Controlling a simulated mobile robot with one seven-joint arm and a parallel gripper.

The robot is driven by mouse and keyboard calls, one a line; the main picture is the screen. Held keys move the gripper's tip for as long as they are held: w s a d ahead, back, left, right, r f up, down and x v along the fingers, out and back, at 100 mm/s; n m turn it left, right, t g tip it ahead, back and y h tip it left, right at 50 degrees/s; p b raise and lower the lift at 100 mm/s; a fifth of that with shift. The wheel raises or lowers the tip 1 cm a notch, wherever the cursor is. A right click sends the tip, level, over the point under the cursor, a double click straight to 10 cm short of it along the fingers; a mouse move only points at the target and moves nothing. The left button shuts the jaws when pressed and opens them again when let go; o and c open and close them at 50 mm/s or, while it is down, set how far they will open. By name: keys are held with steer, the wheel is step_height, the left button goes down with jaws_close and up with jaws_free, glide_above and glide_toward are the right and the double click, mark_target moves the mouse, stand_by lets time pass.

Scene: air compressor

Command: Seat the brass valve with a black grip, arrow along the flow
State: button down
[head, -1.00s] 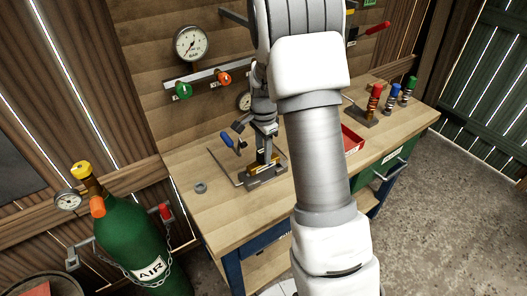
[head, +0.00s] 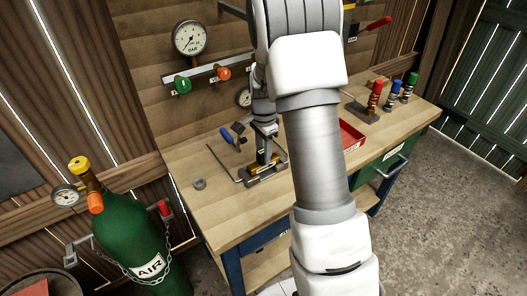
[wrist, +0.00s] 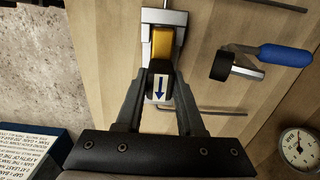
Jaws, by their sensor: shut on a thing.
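In the wrist view the arrow points down the picture, toward my palm. My gripper (wrist: 160,97) is shut on the black grip, one finger on each side. The brass body lies over or in a grey metal fixture (wrist: 176,18). I cannot tell whether it sits fully down. In the head view the fixture (head: 266,177) stands on the bench, with my gripper (head: 264,155) above it; the valve is mostly hidden there.
A blue-handled clamp (wrist: 285,55) stands beside the fixture, and a thin rod lies near. A grey ring (head: 199,184) lies on the bench (head: 215,215). A red tray (head: 352,137) and several colored-top parts stand right. A green air cylinder (head: 135,235) stands left.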

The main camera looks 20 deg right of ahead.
steer(key=shift+f, duration=0.45)
steer(key=shift+c, duration=1)
jaws_free()
steer(key=shift+r, duration=0.1)
